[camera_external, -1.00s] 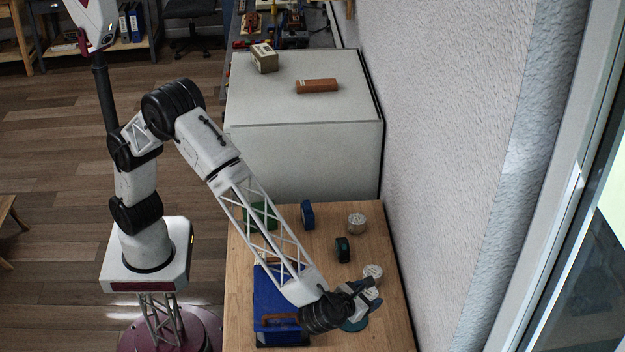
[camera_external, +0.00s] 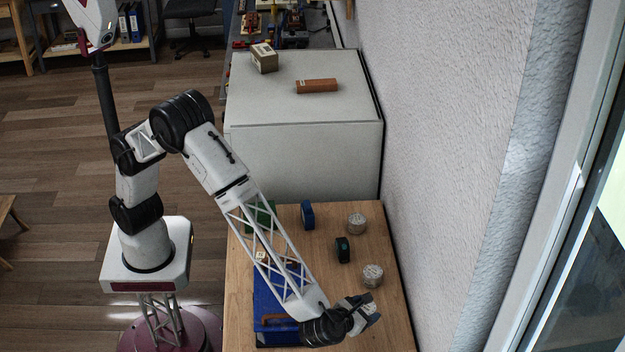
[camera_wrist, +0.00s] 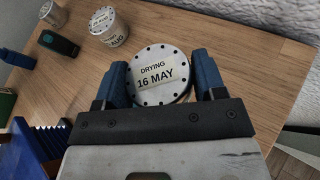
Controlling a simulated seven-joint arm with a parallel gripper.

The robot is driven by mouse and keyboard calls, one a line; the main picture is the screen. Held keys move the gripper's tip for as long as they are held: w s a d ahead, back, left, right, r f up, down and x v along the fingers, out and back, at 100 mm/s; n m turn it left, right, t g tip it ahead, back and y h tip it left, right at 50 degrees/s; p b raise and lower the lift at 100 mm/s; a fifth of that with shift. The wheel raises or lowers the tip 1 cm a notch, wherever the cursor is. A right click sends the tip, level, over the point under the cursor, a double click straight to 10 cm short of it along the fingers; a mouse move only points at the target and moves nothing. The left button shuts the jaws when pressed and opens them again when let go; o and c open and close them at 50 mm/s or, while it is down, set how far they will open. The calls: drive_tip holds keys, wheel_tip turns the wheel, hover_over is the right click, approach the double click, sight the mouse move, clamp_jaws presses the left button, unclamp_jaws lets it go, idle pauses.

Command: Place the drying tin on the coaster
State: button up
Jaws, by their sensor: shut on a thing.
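My gripper (camera_wrist: 160,84) is shut on a round white-lidded tin (camera_wrist: 158,72), whose label reads "DRYING 16 MAY". The lid faces the wrist camera, with one blue finger on each side. In the external view my gripper (camera_external: 370,309) is over the near right part of the wooden table, and the held tin is mostly hidden by it. I cannot make out the coaster in either current view. I cannot tell how high the tin is above the table.
Two other white-lidded tins stand beyond the gripper, one nearer (camera_external: 372,275) and one farther (camera_external: 357,224). A dark block (camera_external: 342,250) and a blue object (camera_external: 307,215) are left of them. A blue box (camera_external: 275,300) lies under my forearm. A wall borders the table's right side.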

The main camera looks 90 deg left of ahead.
drive_tip(key=shift+f, duration=0.1)
drive_tip(key=shift+f, duration=1.75)
drive_tip(key=shift+f, duration=0.1)
drive_tip(key=o, duration=1.1)
drive_tip(key=shift+c, duration=0.2)
drive_tip(key=v, duration=1.2)
